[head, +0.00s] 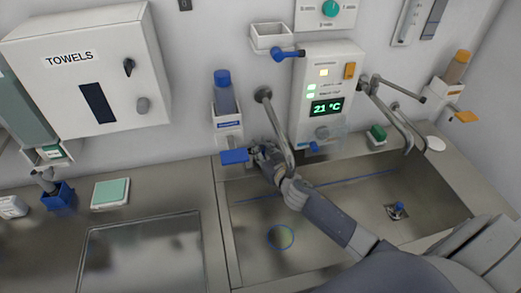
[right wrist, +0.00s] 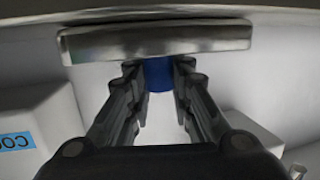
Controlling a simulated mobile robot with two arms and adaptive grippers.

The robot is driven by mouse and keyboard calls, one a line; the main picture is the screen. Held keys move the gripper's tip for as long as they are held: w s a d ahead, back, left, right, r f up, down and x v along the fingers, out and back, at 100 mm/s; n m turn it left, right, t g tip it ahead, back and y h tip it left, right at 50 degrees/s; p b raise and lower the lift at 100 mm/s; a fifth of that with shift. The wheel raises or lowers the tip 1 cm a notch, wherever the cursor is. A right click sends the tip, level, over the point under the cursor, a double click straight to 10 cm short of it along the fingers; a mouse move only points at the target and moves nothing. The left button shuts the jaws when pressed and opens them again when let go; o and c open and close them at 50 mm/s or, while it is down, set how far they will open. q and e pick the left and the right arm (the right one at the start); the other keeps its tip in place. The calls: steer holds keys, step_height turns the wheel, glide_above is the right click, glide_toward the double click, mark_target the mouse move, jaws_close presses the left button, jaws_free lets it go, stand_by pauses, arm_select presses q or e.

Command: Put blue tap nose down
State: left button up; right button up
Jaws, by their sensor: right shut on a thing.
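The left grey metal tap (head: 277,125) comes out of the wall and slants down over the basin. My right gripper (head: 266,155) is beside its lower end, at the back edge of the sink, partly hidden by the tap pipe. In the right wrist view, my right gripper (right wrist: 160,76) is shut on the blue tap nose (right wrist: 158,74), a short blue cylinder between its fingertips. A grey metal bar (right wrist: 155,40) crosses just above it, close to the fingertips. The nose is hidden in the head view. My left gripper is in neither view.
A soap dispenser (head: 227,105) with a blue paddle (head: 235,156) is left of the gripper. A control panel (head: 325,95) is right of the tap. A second tap (head: 397,125) is farther right. The sink basin (head: 335,235) is mostly clear, with a blue drain piece (head: 399,208).

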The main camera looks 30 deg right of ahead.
steer(key=shift+f, duration=0.4)
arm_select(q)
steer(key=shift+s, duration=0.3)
arm_select(e)
steer(key=shift+f+b, duration=0.3)
steer(key=o, duration=0.9)
steer(key=shift+r, duration=0.1)
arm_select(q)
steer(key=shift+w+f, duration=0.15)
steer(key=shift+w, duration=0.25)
arm_select(e)
steer(key=shift+o, duration=0.2)
